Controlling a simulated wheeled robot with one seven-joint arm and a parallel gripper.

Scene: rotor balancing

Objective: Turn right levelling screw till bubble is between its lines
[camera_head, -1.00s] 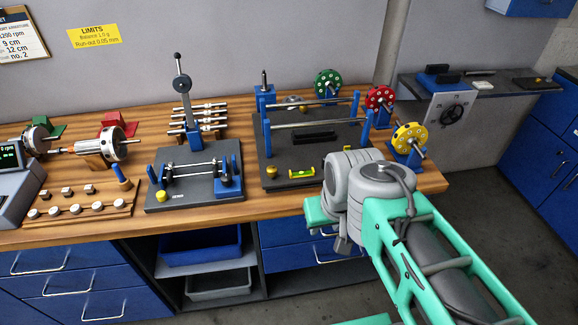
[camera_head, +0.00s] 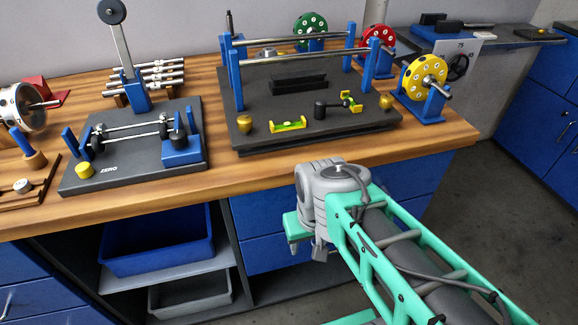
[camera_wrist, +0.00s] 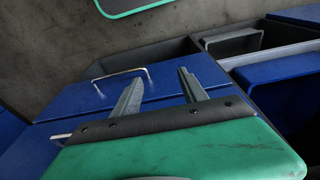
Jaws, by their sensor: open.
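The right levelling screw (camera_head: 386,102) is a small brass-yellow knob at the front right of the dark balancing stand base (camera_head: 350,130). A second brass knob (camera_head: 245,124) sits at its front left. A yellow-green level vial (camera_head: 288,126) lies along the front edge, and another small vial (camera_head: 351,100) stands near the right screw. The bubbles are too small to read. My gripper (camera_wrist: 160,88) is open and empty in the wrist view, fingers apart over blue drawers. In the head view my wrist is in front of the bench, away from the screw.
The wooden bench edge (camera_head: 300,165) lies between my arm and the stand. The stand carries two rails on blue posts (camera_head: 373,65). A yellow disc rotor (camera_head: 424,75) stands to its right. A smaller device marked ZERO (camera_head: 108,168) stands to the left.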

